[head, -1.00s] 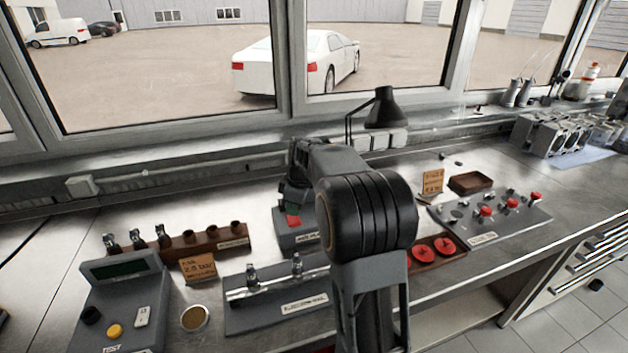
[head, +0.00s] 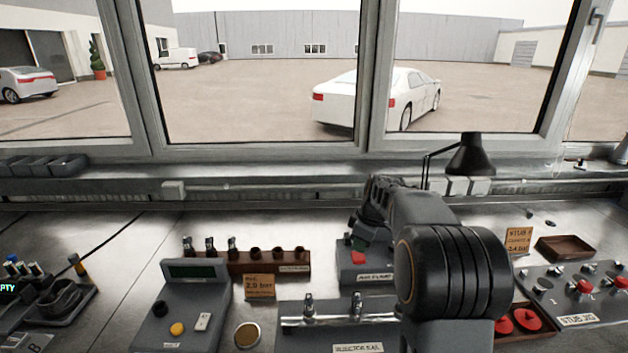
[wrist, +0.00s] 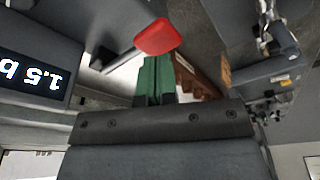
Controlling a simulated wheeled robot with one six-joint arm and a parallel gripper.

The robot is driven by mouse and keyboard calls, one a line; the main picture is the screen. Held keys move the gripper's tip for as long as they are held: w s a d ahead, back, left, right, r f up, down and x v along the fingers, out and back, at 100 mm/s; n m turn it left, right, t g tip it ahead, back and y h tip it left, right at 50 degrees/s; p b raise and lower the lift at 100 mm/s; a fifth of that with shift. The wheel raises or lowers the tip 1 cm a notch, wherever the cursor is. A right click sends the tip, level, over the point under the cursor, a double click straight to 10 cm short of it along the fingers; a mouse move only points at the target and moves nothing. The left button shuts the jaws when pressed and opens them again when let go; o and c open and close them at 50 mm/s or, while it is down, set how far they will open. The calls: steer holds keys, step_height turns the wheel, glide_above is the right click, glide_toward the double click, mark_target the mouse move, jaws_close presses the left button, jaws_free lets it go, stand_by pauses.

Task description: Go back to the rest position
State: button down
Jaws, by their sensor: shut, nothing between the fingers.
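My gripper (wrist: 157,68) shows green fingers pressed together in the wrist view, with nothing between them. A red button (wrist: 157,37) lies just past the fingertips there; I cannot tell whether they touch it. In the head view the red button (head: 358,258) sits on a grey labelled box (head: 362,275). My gripper (head: 356,240) is just above and behind it, small and partly hidden by my dark arm, which reaches over the bench from the right.
A display reading 1.5 b (wrist: 38,76) is beside the gripper in the wrist view. A wooden rack (head: 270,262), a grey tester (head: 190,290) and an injector rail (head: 325,318) stand nearby. A black lamp (head: 470,155) is behind the arm. Bare bench (head: 130,240) lies left.

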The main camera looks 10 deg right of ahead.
steer(key=s+a+m+t, duration=0.1)
steer(key=s+a+m, duration=0.4)
steer(key=s, duration=0.6)
steer(key=s+a+r+m+t+h, duration=0.1)
steer(key=s+a+m, duration=0.3)
steer(key=s, duration=0.6)
steer(key=shift+s+a+r+m+t+h, duration=0.3)
steer(key=shift+s+a+m+t, duration=0.1)
steer(key=shift+a, duration=0.2)
steer(key=shift+d+r, duration=0.1)
steer(key=w+d+r+m+g+p, duration=0.1)
steer(key=w+d+r, duration=0.15)
steer(key=w, duration=0.45)
steer(key=w+d+r+m+p, duration=0.15)
steer(key=w+d, duration=0.25)
steer(key=w, duration=0.4)
steer(key=w+d+r+g+p, duration=0.1)
steer(key=w+d, duration=0.2)
steer(key=w, duration=0.4)
steer(key=shift+s+d+f+b, duration=0.1)
steer(key=shift+f+b, duration=1.1)
steer(key=shift+f, duration=0.5)
steer(key=shift+s+d+f+b, duration=0.1)
steer(key=shift+f+b, duration=1.05)
steer(key=shift+f, duration=0.55)
steer(key=shift+f, duration=0.1)
